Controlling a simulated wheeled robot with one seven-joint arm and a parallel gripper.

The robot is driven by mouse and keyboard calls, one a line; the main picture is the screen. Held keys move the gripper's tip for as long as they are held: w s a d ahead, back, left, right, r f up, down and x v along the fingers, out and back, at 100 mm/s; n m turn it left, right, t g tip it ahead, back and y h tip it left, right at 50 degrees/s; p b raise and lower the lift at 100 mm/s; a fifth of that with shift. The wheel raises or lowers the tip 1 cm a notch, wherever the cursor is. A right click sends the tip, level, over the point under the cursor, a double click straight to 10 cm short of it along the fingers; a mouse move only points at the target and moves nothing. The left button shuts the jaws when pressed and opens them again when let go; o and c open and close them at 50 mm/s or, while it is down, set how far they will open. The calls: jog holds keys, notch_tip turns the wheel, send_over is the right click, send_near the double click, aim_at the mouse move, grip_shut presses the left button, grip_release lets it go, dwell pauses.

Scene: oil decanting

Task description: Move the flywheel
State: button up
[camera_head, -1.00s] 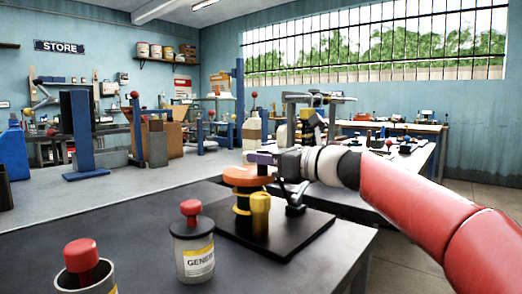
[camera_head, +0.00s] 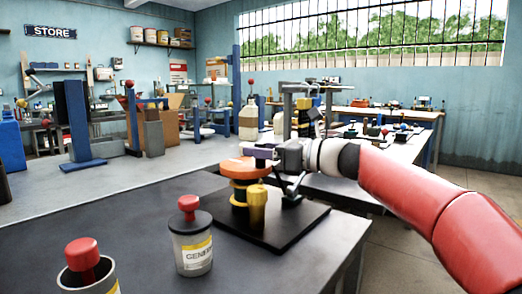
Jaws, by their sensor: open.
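An orange disc (camera_head: 240,168), which looks like the flywheel, lies flat on top of a yellow and black stand. The stand is on a black base plate (camera_head: 285,232) on the dark table. My gripper (camera_head: 262,152) comes in from the right at the upper right edge of the disc. It is open, and its fingers are small and partly merged with the disc's edge. I cannot tell whether they touch it. A yellow cylinder (camera_head: 257,207) stands in front of the stand and hides part of it.
A grey labelled can (camera_head: 192,254) with a red knob stands left of the plate. Another red-topped can (camera_head: 85,270) is at the front left. The dark table (camera_head: 140,215) is bare behind the cans. Cluttered benches stand further back.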

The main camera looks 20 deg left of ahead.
jog(key=s+d+b, duration=0.1)
jog(key=d, duration=0.6)
jog(key=shift+d, duration=0.35)
jog(key=shift+s, duration=0.1)
